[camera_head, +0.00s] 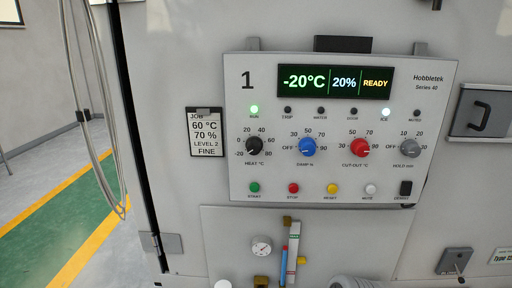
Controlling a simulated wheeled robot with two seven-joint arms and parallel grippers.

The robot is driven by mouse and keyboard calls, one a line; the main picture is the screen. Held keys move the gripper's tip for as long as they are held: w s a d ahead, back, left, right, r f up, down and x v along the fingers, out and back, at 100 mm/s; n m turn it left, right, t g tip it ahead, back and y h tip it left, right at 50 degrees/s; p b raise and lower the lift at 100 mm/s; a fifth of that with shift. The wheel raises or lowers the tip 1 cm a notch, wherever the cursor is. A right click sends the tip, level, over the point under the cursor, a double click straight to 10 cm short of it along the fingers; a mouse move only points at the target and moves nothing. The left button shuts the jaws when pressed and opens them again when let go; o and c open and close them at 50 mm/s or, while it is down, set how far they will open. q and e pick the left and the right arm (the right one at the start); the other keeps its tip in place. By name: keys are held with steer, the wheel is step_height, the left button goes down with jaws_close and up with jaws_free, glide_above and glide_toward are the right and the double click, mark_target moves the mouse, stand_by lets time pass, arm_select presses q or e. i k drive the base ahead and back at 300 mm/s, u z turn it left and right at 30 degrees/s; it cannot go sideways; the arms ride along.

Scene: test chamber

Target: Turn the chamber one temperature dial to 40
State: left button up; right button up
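The chamber one control panel (440,130) is a light grey box marked with a large 1. Its temperature dial is the black knob (254,146) at the left of the dial row, labelled HEAT °C, with a scale from -20 to 80. Its pointer is small and seems to aim lower left, near -20. The display (335,82) reads -20°C, 20% and READY. Neither of my grippers is in view, and nothing covers the dial.
Blue (308,147), red (360,147) and grey (409,147) dials share the row. Several small buttons lie below, with a black rocker switch (405,188) at right. A job card (206,132) hangs left of the panel. A gauge (262,246) and colored tubes sit underneath.

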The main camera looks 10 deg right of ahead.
mark_target(254, 145)
steer(key=z, duration=1.95)
steer(key=k, duration=0.95)
steer(key=u, duration=1.95)
steer(key=i, duration=0.5)
steer(key=z, duration=0.1)
